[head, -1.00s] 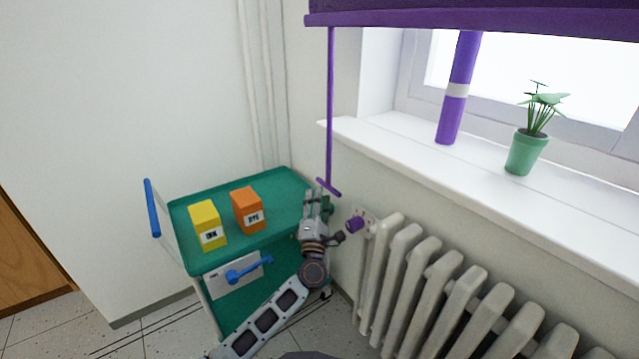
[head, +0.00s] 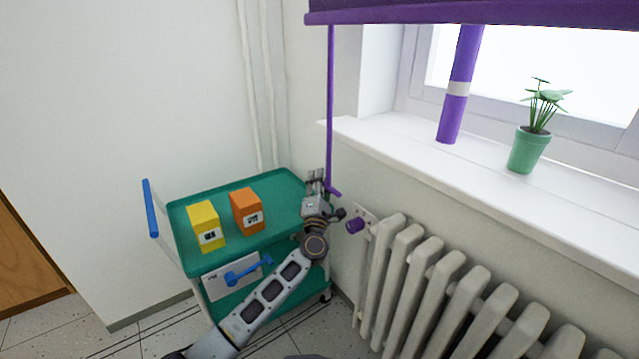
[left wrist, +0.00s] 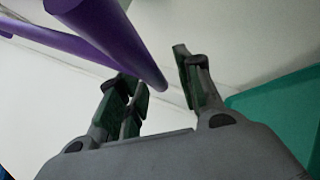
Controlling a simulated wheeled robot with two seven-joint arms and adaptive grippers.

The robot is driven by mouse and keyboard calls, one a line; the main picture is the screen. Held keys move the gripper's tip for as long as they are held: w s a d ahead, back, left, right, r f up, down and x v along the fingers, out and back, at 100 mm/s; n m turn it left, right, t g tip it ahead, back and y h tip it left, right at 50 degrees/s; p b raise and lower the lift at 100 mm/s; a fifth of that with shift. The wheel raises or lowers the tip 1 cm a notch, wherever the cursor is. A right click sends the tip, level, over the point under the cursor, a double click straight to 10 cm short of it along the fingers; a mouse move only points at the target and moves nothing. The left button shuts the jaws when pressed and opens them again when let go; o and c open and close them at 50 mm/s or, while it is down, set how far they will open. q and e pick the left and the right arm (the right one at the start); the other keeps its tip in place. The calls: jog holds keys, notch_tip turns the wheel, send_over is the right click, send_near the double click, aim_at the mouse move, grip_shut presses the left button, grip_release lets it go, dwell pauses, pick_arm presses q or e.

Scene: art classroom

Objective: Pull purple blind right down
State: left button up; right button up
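The purple blind (head: 480,14) hangs at the top right over the window, its lower edge above the sill. Its thin purple pull rod (head: 330,100) hangs down at the blind's left end, with a short crossbar handle at the bottom, now partly hidden by my gripper. My left gripper (head: 315,177) is at the handle's height, just beside it. In the left wrist view, the gripper (left wrist: 160,85) is open, and the end of a purple bar (left wrist: 125,45) reaches between its fingers. Contact cannot be told. My right gripper is out of view.
A green trolley (head: 185,215) with a yellow box (head: 206,226) and an orange box (head: 246,211) stands below left. A radiator (head: 440,290) is at right, with a purple plug (head: 355,225) beside it. The sill holds a potted plant (head: 529,150) and a purple tube (head: 458,90).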

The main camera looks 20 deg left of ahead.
pick_arm(q)
grip_shut()
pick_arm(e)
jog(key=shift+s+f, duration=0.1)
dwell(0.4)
